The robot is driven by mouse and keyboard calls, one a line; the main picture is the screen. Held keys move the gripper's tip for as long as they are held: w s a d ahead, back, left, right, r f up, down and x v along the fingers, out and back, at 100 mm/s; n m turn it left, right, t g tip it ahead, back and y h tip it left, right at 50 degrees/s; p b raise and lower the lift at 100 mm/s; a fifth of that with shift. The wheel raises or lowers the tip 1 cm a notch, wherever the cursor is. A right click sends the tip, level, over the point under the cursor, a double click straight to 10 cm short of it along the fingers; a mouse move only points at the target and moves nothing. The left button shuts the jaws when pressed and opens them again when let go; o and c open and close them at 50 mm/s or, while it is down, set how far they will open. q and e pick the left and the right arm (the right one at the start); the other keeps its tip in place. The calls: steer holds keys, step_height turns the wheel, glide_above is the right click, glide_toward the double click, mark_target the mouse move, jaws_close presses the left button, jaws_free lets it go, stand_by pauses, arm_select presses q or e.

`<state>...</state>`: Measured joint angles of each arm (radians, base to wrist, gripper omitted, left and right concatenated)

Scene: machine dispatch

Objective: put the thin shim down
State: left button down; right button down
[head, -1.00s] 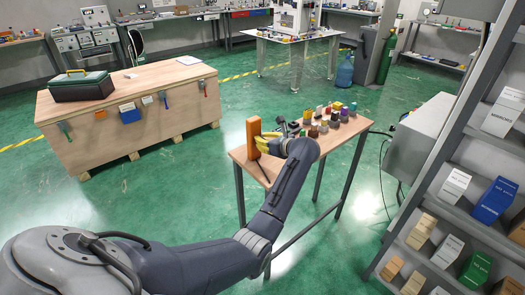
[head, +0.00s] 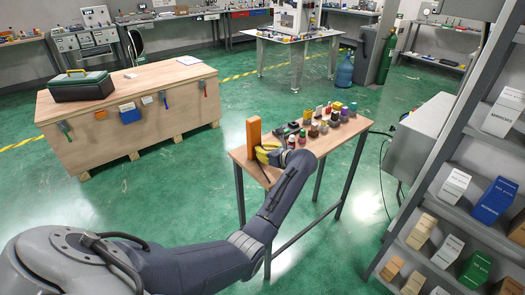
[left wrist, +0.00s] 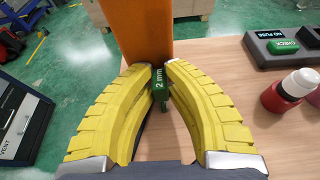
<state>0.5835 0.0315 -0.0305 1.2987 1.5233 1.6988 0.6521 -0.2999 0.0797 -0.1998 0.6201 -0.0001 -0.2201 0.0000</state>
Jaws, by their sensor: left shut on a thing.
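My left gripper (head: 268,154) is over the near left end of the small wooden table (head: 334,143). In the left wrist view its yellow fingers (left wrist: 161,82) are shut on a thin green shim (left wrist: 160,90) marked "2 mm". The shim stands out between the fingertips and its lower end points down toward the tabletop. I cannot tell whether it touches the wood. An upright orange block (head: 253,137) stands just beyond the fingertips; it also shows in the left wrist view (left wrist: 137,28). The shim is hidden in the head view. My right gripper is not in view.
Several small coloured pieces stand on the table's far part. In the left wrist view a red bottle with a white cap (left wrist: 290,92) and a dark box with a green button (left wrist: 284,46) are at the right. Bare wood lies between them and the gripper.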

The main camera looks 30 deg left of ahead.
arm_select(q)
steer(key=c, duration=1.4)
jaws_free()
